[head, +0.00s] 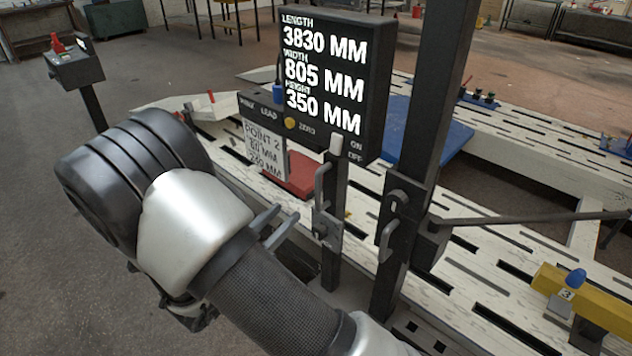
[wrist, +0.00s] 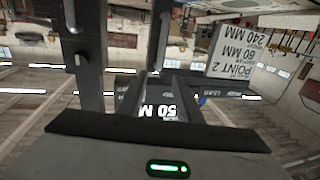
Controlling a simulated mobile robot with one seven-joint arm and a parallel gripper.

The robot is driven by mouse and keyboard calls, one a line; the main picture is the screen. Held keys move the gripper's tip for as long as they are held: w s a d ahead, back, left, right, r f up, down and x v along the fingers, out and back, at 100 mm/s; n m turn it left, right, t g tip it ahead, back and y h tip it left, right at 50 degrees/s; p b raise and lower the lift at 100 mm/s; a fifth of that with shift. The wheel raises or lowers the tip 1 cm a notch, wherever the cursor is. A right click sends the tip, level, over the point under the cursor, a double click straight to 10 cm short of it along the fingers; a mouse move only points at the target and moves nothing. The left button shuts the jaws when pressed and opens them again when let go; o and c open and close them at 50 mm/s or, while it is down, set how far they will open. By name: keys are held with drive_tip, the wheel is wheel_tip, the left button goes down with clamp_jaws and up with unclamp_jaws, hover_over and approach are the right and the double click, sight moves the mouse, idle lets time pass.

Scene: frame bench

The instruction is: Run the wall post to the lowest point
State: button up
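A tall dark post (head: 438,90) stands right of the display box, rising out of the top of the head view. A carriage (head: 408,205) with a grey handle (head: 386,242) sits low on it, and a thin rod (head: 530,219) reaches right from there. A shorter dark stand (head: 334,230) under the display box carries another grey handle (head: 321,187). I cannot tell from labels which upright is the wall post. My gripper (head: 275,226) is open and empty, left of the shorter stand and apart from both handles. In the wrist view, its fingers (wrist: 158,88) show spread, with dark uprights beyond.
The display box (head: 335,80) reads length 3830, width 805, height 350 MM. A card (head: 264,150) reading POINT 2 hangs below it. The white slotted bench (head: 480,240) lies behind, with a blue panel (head: 425,135) and a yellow block (head: 580,298). Open floor lies left.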

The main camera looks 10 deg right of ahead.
sight(316, 182)
drive_tip(key=x, duration=1.6)
drive_tip(key=shift+b, duration=0.4)
clamp_jaws()
